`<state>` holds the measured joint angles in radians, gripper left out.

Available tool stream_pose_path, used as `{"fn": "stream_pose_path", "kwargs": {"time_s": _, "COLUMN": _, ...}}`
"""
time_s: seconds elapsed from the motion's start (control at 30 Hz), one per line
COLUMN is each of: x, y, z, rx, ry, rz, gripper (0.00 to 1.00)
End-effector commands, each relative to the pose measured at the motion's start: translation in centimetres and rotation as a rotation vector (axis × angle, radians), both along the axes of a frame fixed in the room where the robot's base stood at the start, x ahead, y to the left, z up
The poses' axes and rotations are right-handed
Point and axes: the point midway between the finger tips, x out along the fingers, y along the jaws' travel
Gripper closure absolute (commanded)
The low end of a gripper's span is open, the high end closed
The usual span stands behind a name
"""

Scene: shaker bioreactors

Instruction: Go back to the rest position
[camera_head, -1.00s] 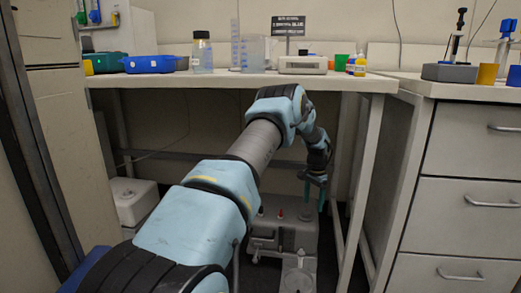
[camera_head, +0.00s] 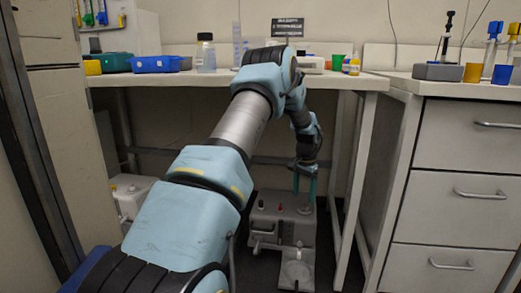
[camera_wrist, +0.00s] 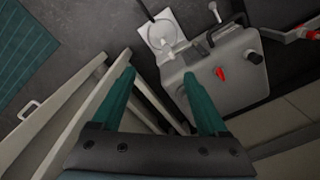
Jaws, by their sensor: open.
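My gripper (camera_head: 304,183) hangs under the bench in the head view, its teal fingers pointing down above a grey machine (camera_head: 282,222) on the floor. In the wrist view my gripper (camera_wrist: 160,98) has its two teal fingers spread apart with nothing between them. The grey machine (camera_wrist: 225,75) shows there at the upper right, with a red knob and a black knob, and the right finger overlaps its edge. I cannot tell from the views whether a finger touches it. My arm stretches forward from the bottom of the head view, its elbow raised in front of the bench edge.
The bench (camera_head: 350,82) carries a bottle (camera_head: 206,53), a blue tray (camera_head: 155,64) and small cups. Its legs stand right of my gripper. A drawer cabinet (camera_head: 458,180) is at the right, a white container (camera_head: 132,195) on the floor at the left.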

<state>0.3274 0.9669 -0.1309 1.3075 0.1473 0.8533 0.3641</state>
Motion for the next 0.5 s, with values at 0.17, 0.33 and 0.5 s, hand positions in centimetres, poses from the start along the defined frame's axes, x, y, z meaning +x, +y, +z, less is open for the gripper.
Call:
{"fn": "stream_pose_path", "kwargs": {"time_s": 0.17, "x": -2.3, "y": 3.4, "z": 3.4, "rx": -0.006, "ry": -0.016, "rz": 0.086, "gripper": 0.23}}
{"fn": "stream_pose_path", "kwargs": {"time_s": 0.33, "x": -6.9, "y": 8.5, "z": 7.5, "rx": -0.015, "ry": -0.040, "rz": 0.228, "gripper": 0.23}}
{"fn": "stream_pose_path", "kwargs": {"time_s": 0.5, "x": -13.7, "y": 14.1, "z": 10.6, "rx": -0.029, "ry": -0.063, "rz": 0.400, "gripper": 0.23}}
